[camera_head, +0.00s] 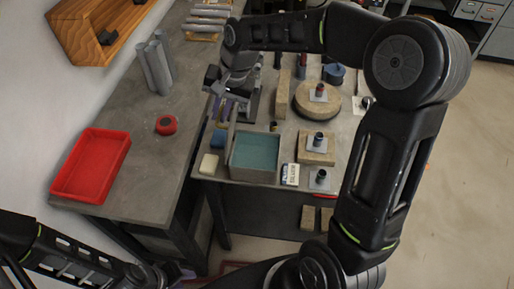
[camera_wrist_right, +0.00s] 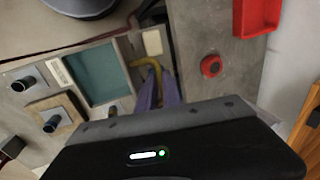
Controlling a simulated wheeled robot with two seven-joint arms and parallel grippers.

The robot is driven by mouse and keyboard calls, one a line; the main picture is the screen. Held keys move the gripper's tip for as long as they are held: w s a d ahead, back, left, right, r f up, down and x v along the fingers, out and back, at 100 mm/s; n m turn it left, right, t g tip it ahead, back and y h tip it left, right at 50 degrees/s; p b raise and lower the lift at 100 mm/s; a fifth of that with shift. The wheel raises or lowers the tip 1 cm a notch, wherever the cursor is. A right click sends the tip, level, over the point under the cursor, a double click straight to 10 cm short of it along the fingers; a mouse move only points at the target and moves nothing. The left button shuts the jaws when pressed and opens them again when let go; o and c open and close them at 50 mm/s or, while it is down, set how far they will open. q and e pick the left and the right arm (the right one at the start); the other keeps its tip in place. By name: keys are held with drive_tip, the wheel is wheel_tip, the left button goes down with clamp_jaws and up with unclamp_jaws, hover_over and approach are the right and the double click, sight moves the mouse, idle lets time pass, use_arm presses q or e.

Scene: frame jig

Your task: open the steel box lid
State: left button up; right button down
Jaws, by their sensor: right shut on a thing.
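The steel box (camera_head: 268,179) stands at the front left of the lower bench, its teal inside showing from above. It also shows in the wrist view (camera_wrist_right: 72,61). Its grey lid (camera_head: 232,125) stands up along the box's left side, seen almost edge-on, leaving the top uncovered. My right gripper (camera_head: 227,108) is at the lid's outer side. Its purple fingers (camera_wrist_right: 157,72) are shut on the yellow handle (camera_wrist_right: 142,62), beside the box. My left gripper (camera_head: 176,272) is low at the bottom edge, away from the box; its jaw opening cannot be made out.
A red tray (camera_head: 72,187) and a red round piece (camera_head: 166,125) lie on the left bench. A pale block (camera_head: 209,164) sits left of the box. Wooden blocks with black pegs (camera_head: 318,145) stand to its right. My right arm spans the back and right.

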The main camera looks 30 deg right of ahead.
drive_tip(key=shift+w+a, duration=0.1)
drive_tip(key=shift+a, duration=0.05)
drive_tip(key=shift+w+a+f, duration=0.2)
drive_tip(key=shift+w+a, duration=0.15)
drive_tip(key=shift+a, duration=0.15)
drive_tip(key=shift+w+a+f, duration=0.2)
drive_tip(key=shift+w+a, duration=0.15)
drive_tip(key=shift+a, duration=0.15)
drive_tip(key=c, duration=1.5)
unclamp_jaws()
drive_tip(key=shift+a+f, duration=0.1)
drive_tip(key=shift+o, duration=0.5)
drive_tip(key=shift+w, duration=0.1)
